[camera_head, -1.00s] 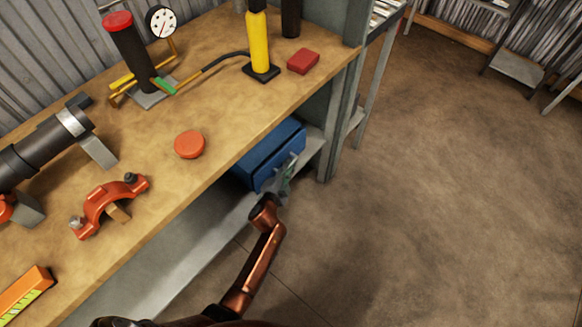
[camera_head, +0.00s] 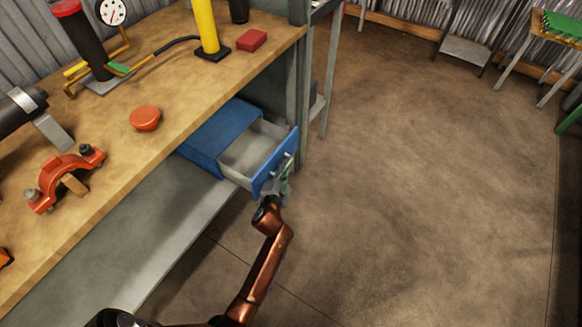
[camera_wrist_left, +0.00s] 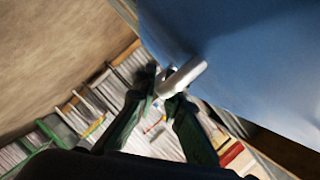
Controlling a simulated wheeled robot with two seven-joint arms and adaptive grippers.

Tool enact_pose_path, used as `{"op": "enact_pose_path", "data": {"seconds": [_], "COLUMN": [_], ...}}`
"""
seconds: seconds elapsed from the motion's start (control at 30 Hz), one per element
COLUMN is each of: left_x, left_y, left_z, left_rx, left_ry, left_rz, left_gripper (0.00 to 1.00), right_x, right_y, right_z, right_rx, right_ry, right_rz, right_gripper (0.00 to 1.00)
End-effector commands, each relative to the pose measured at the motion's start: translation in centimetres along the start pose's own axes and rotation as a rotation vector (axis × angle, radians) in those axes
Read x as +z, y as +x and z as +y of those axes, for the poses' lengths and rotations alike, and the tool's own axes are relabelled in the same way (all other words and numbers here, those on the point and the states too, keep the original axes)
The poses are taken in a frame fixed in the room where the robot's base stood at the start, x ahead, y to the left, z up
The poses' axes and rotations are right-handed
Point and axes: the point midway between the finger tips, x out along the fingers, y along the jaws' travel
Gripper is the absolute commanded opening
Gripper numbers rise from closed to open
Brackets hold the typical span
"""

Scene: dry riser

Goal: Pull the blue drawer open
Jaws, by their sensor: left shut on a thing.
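The blue drawer (camera_head: 275,163) stands partly pulled out of its blue housing (camera_head: 222,130) under the workbench top. Its pale inside shows and looks empty. My left gripper (camera_head: 285,180) is at the drawer's front, at the handle. In the left wrist view, the blue drawer front (camera_wrist_left: 240,60) fills the upper right, and the silver bar handle (camera_wrist_left: 182,77) lies between the green fingers of my left gripper (camera_wrist_left: 162,98), which are shut on it. My right gripper is not in view.
The wooden bench top (camera_head: 190,85) holds a red cap (camera_head: 145,118), an orange clamp (camera_head: 62,178), a red block (camera_head: 252,40) and a yellow cylinder (camera_head: 207,25). A grey bench leg (camera_head: 304,100) stands just behind the drawer. The floor (camera_head: 420,180) to the right is clear.

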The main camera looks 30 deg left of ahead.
Motion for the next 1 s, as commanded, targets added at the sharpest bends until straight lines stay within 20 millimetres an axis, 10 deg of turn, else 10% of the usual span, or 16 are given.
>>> {"op": "enact_pose_path", "data": {"seconds": [0.63,1.0], "left_x": [-0.2,-0.1], "left_y": [-0.3,-5.7], "left_z": [0.2,0.2], "left_rx": [0.002,0.002], "left_ry": [0.001,0.0], "left_rz": [0.001,0.0], "left_gripper": [0.17,0.17], "right_x": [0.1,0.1], "right_y": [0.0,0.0], "right_z": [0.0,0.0], "right_rx": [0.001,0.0], "right_ry": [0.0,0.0], "right_rz": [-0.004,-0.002], "right_gripper": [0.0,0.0]}}
